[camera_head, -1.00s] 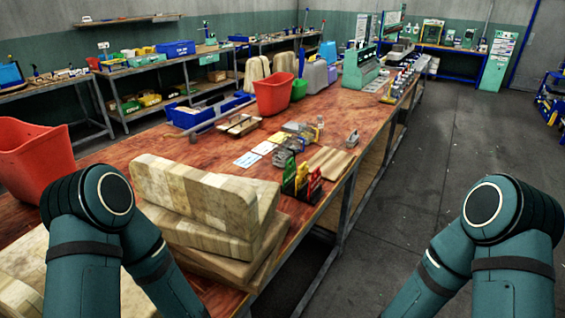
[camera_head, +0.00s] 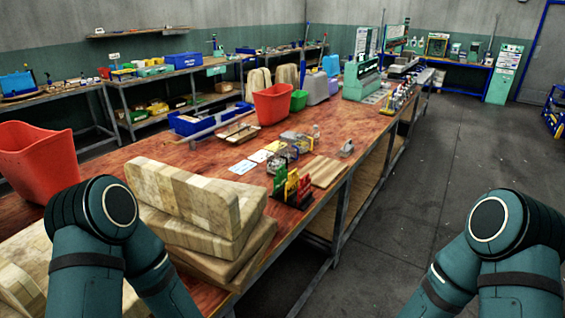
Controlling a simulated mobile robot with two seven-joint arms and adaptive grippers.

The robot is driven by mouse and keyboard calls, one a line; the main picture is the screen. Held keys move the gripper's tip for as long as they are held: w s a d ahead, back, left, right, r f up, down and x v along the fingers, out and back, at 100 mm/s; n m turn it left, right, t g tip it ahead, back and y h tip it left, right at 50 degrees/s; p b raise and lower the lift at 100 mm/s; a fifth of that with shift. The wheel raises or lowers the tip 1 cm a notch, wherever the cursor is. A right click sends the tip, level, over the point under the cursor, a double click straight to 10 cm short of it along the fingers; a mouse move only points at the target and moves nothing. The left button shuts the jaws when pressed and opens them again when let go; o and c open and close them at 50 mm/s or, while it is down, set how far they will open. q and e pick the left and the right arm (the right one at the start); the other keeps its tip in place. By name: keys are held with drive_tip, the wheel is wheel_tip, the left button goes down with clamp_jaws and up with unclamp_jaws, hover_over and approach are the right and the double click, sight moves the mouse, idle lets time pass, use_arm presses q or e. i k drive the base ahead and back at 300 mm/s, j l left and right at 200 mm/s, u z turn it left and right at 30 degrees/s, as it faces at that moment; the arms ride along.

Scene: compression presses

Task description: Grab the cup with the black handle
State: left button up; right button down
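I cannot make out a cup with a black handle in the head view. A long wooden workbench (camera_head: 233,152) runs from the lower left toward the back right. Small items stand on its far part, too small to tell apart. My left and right arms come in at the lower left and lower right corners. Both grippers are out of the picture below.
Stacked tan blocks (camera_head: 185,196) lie on the near bench. A red bin (camera_head: 38,165) stands at left; another red bin (camera_head: 273,103) stands mid-bench beside a green bin (camera_head: 299,100). A coloured rack (camera_head: 291,187) sits near the bench edge. The floor (camera_head: 425,175) at right is clear.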

sight(275, 157)
drive_tip(key=i+l, duration=0.2)
drive_tip(key=l, duration=0.15)
drive_tip(key=i+l, duration=0.2)
drive_tip(key=l, duration=0.15)
drive_tip(key=i+l+u, duration=0.1)
drive_tip(key=l, duration=0.3)
drive_tip(key=i+l, duration=0.3)
drive_tip(key=i+l+u, duration=0.1)
drive_tip(key=l, duration=0.35)
drive_tip(key=i, duration=0.05)
